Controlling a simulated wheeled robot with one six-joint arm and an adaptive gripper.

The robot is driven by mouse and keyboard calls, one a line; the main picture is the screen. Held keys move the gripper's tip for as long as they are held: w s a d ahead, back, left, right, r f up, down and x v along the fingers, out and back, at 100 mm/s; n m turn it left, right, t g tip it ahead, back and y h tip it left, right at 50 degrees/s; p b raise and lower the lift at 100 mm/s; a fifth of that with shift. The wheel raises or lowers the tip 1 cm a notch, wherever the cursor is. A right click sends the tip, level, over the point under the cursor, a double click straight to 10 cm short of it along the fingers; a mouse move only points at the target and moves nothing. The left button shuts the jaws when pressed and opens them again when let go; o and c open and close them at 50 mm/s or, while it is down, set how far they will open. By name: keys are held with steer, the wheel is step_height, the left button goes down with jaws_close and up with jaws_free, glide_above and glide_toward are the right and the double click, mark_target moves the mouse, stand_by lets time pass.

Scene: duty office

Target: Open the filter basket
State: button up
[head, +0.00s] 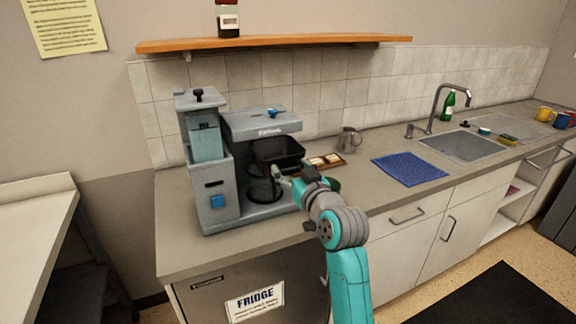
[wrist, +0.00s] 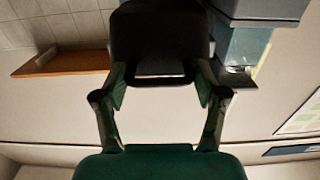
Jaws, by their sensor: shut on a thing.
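The grey coffee machine (head: 268,122) stands on the counter. Its black filter basket (head: 278,148) sits below the brewing head, at the front; I cannot tell how far it is out. My gripper (head: 287,172) is at the front of the basket, its fingers shut on the basket's handle. In the wrist view, turned upside down, the dark basket (wrist: 160,30) fills the top centre, and the fingers of my gripper (wrist: 160,82) stand on either side of its handle part. The inside of the basket is hidden in both views.
A grey water tank tower (head: 208,155) stands left of the basket. A small tray (head: 325,161) and a metal jug (head: 349,139) are to the right. A wooden shelf (head: 280,42) hangs above.

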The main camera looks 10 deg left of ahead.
steer(key=shift+s+d, duration=0.2)
steer(key=shift+s, duration=0.55)
steer(key=o, duration=1.4)
steer(key=shift+d, duration=0.1)
steer(key=v, duration=1.2)
